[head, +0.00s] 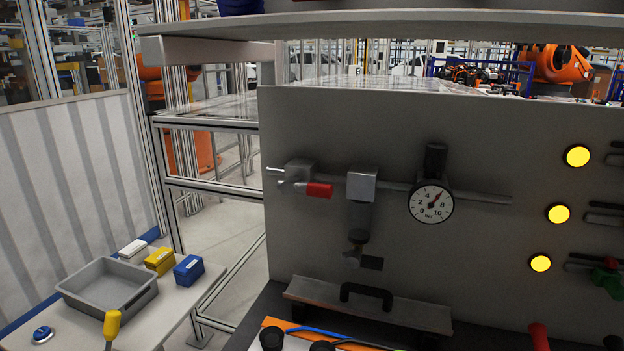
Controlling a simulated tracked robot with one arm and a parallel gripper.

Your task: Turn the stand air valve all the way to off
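The stand air valve (298,174) is mounted at the left of the grey upright panel, on a horizontal air pipe. Its short lever with a red grip (318,190) lies roughly level, along the pipe's direction, with the red end pointing right. To its right is a square grey block (361,184) with a dark unit hanging below it. Further right on the same line is a round white pressure gauge (431,202), its needle pointing up and right, around 6. My gripper is not in view, and nothing touches the valve.
Three yellow lamps (558,213) and several levers line the panel's right side. A black handle (366,293) sits on a sloped grey plate below. The side table (180,302) at left holds a grey tray (107,285), boxes and a yellow-handled tool. Space before the valve looks clear.

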